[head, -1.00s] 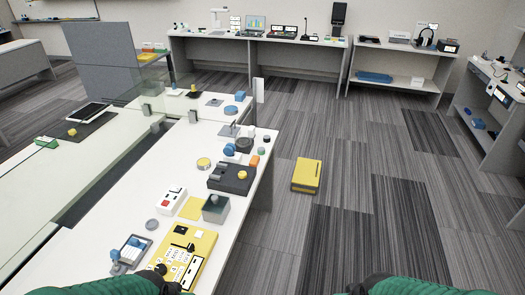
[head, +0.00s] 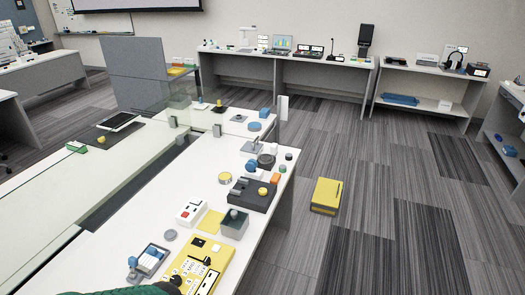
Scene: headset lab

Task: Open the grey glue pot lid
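A square grey pot-like box (head: 235,224) with a small knob on top stands near the right edge of the white table; it looks closed. A flat round grey disc (head: 171,235) lies to its left. I cannot tell for sure which of these is the glue pot or its lid. My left gripper (head: 176,281) shows only as a dark part at the bottom edge, beside the yellow panel and short of the grey box; its fingers cannot be made out. My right gripper is out of view.
A yellow panel (head: 181,262) with switches, a blue-handled tray device (head: 150,259), a white box with red buttons (head: 189,212) and a black block (head: 252,194) crowd the table near the grey box. A yellow case (head: 326,195) lies on the floor to the right.

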